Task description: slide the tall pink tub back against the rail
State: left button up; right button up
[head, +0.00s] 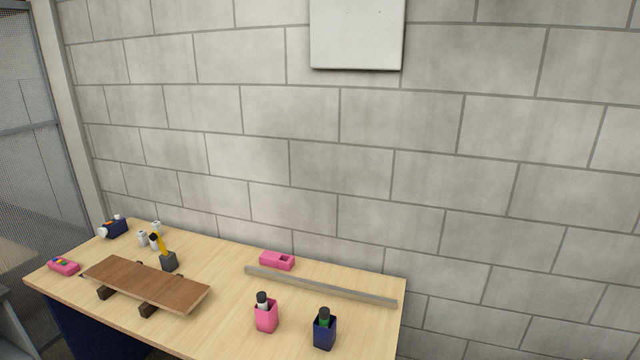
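The tall pink tub (266,318) stands upright on the table in the head view, right of the table's middle. A bottle with a black cap (263,301) sticks out of its top. The rail (318,286) is a long grey bar lying on the table behind the tub, running from back left to front right. A clear strip of table shows between the tub and the rail. Neither of my grippers is in view.
A dark blue tub (325,332) with a bottle stands right of the pink one. A low pink box (277,261) lies behind the rail. A brown board (146,284) rests on dark supports at left, with several small items around it. The table (215,262) is bare between board and rail.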

aim_at(266, 322)
jog(key=u, duration=1.95)
jog(key=i, duration=1.7)
jog(key=z, duration=3.6)
